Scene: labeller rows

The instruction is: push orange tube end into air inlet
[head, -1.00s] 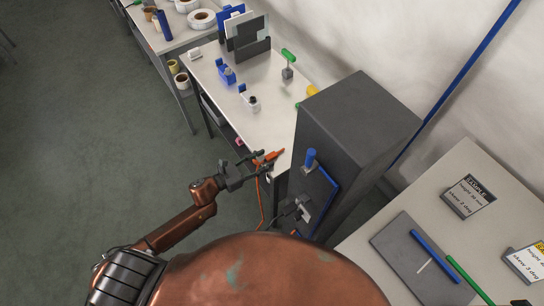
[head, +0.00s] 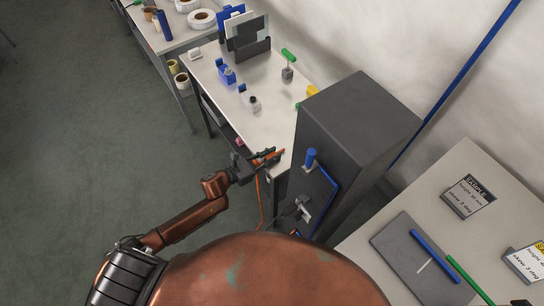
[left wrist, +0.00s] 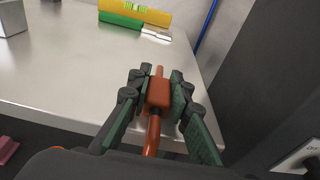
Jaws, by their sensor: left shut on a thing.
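My left gripper (head: 269,156) is at the near corner of the white bench, left of the dark cabinet. It is shut on the orange tube end (left wrist: 159,92), a thick orange block with a thin tip pointing away between the fingers. The orange tube (left wrist: 152,137) runs back under the gripper; in the head view the tube (head: 259,205) hangs down beside the cabinet. A pale plate with a dark round part (left wrist: 311,164) shows at the lower right of the wrist view; I cannot tell whether it is the air inlet. My right gripper is not in view.
The tall dark cabinet (head: 345,125) stands close right of the gripper, with a blue knob (head: 310,158) and a grey fitting (head: 304,208) on its side. The white bench (head: 225,100) carries small items farther back. A yellow level (left wrist: 135,12) lies ahead. Floor at left is clear.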

